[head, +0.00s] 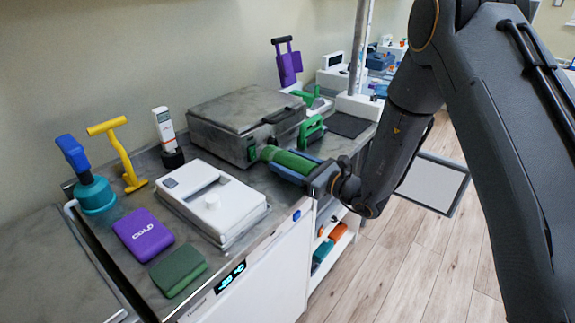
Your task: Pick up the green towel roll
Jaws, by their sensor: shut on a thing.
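The green towel roll (292,162) is a cylinder lying over the front part of the metal counter, in front of the grey metal case. My gripper (285,167) reaches in from the right and is shut on the roll, with its fingers along the roll's sides. The roll's right end is hidden by the gripper. I cannot tell whether the roll touches the counter or is held slightly above it.
The grey metal case (240,112) stands close behind the roll. A white device (212,200), a purple cold pack (143,234) and a dark green block (178,270) lie to the left. Green clamp-like tools (312,130) stand behind.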

